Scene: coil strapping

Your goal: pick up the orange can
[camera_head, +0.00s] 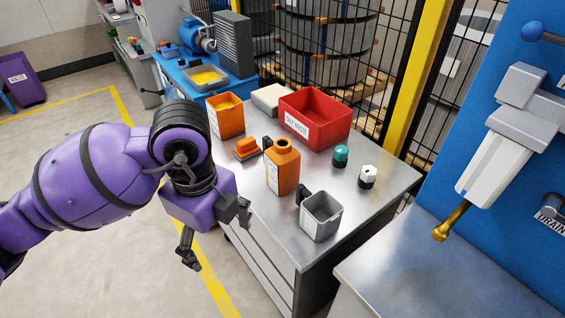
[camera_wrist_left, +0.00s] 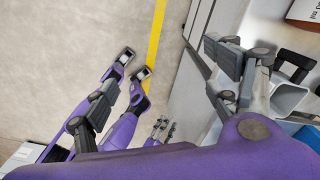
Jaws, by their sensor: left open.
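The orange can (camera_head: 283,172) stands upright on the metal bench, with a round neck on top and a pale label on its left side. An orange piece with a white label (camera_wrist_left: 303,12), cut by the frame edge, shows at the top right of the left wrist view. My left gripper (camera_head: 215,235) is open and empty, in front of the bench's left edge, lower and left of the can in the picture. Its spread fingers also show in the left wrist view (camera_wrist_left: 168,52), with floor and bench side between them. My right gripper cannot be made out.
Near the can are a grey open container (camera_head: 320,222), a teal-topped jar (camera_head: 341,156), a white-topped jar (camera_head: 367,177) and an orange block (camera_head: 247,148). Behind stand a red bin (camera_head: 322,107) and an orange box (camera_head: 221,122). The bench top's (camera_head: 380,205) front right is clear.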

